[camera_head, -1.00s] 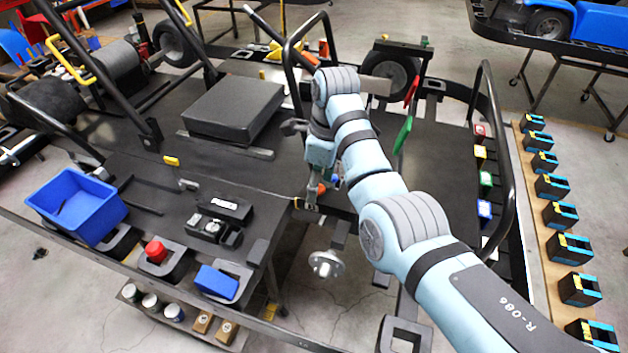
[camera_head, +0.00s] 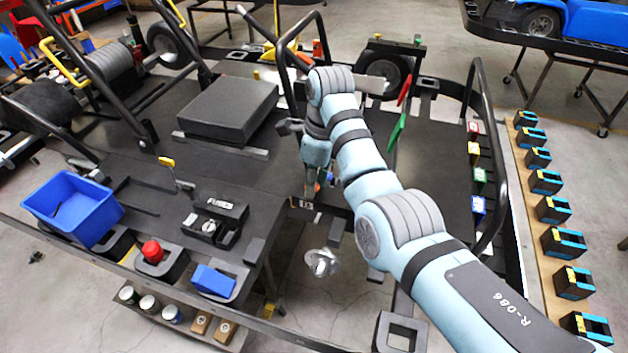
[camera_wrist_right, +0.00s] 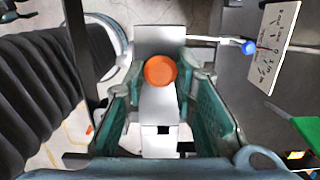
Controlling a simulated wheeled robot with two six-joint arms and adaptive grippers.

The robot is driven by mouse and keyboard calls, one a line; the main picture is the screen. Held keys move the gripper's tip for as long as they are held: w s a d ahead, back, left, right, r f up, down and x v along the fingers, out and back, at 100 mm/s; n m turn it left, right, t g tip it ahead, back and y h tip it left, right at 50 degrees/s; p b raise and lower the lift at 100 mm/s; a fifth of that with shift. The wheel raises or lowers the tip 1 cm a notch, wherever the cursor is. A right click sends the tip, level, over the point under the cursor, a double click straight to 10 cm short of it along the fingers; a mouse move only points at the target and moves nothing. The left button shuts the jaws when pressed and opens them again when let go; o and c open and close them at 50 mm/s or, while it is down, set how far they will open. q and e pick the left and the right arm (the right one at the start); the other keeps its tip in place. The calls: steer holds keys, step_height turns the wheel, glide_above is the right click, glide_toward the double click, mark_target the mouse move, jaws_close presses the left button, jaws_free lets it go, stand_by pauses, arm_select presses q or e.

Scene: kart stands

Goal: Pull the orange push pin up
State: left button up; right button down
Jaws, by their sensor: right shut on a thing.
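The orange push pin (camera_wrist_right: 159,71) shows in the right wrist view as a round orange head on a grey metal strip. It lies between the two green-padded fingers of my right gripper (camera_head: 314,189), which is shut on it. In the head view the fingers reach down at the front edge of the black kart floor, and the pin is mostly hidden there. I cannot tell how far the pin is raised. My left gripper is not in view.
A blue-tipped rod (camera_wrist_right: 249,47) and a white written tag (camera_wrist_right: 286,40) are to the right in the wrist view. A blue bin (camera_head: 72,205), red button (camera_head: 152,251) and black frame tubes (camera_head: 484,150) stand around. A silver round part (camera_head: 320,262) is below the gripper.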

steer(key=shift+r, duration=0.45)
steer(key=c, duration=1.2)
jaws_free()
steer(key=shift+a, duration=0.1)
steer(key=shift+c, duration=0.2)
